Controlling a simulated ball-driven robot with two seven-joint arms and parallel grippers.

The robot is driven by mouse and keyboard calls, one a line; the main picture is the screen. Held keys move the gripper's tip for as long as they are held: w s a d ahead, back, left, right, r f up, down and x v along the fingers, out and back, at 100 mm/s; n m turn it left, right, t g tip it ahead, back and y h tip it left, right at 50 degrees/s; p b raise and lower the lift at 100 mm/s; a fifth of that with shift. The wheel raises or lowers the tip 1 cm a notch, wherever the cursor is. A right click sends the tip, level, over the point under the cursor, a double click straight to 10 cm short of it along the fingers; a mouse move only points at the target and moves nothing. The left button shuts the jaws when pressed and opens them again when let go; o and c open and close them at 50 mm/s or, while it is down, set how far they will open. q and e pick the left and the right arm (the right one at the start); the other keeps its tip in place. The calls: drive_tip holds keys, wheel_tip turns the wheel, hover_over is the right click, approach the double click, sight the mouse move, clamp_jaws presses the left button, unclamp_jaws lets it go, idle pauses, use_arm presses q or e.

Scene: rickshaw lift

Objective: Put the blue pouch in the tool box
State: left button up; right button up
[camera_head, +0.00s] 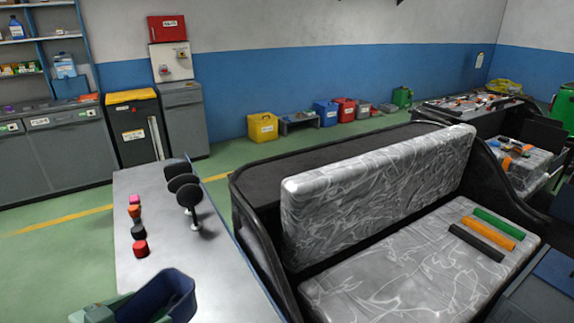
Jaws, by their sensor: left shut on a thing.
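The blue pouch (178,289) is a dark blue, open-topped thing at the bottom left of the head view, over the near end of the grey table. Its lower part is cut off by the picture edge. My right gripper is not in view.
Black round mirrors (188,195) stand on the grey table (215,270). Several small coloured items (140,248) line its left side. A silver-grey seat (380,190) with coloured bars (488,232) fills the right. Green floor (45,260) is open at the left.

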use_arm(q)
drive_tip(key=n+y, duration=0.1)
drive_tip(key=w+a+r+n+t+y, duration=0.1)
drive_tip(key=n, duration=0.1)
drive_tip(key=shift+a+r+y, duration=0.2)
drive_tip(key=shift+y, duration=0.2)
drive_tip(key=shift+w+a+r+n+y, duration=0.15)
drive_tip(key=shift+n+y, duration=0.35)
drive_tip(key=shift+y, duration=0.2)
drive_tip(key=shift+r+n+t+y, duration=0.1)
drive_tip(key=shift+n+t+y, duration=0.2)
drive_tip(key=shift+n+y, duration=0.35)
drive_tip(key=shift+s+d+r+n+y, duration=0.2)
drive_tip(key=shift+d+n+y, duration=0.15)
drive_tip(key=shift+d+y, duration=0.15)
drive_tip(key=w+d+r, duration=0.1)
drive_tip(key=d+r, duration=0.5)
drive_tip(key=d, duration=0.2)
drive_tip(key=shift+w+d+r, duration=0.25)
drive_tip(key=shift+w+d, duration=0.05)
drive_tip(key=shift+f+h, duration=0.1)
drive_tip(key=shift+h, duration=0.15)
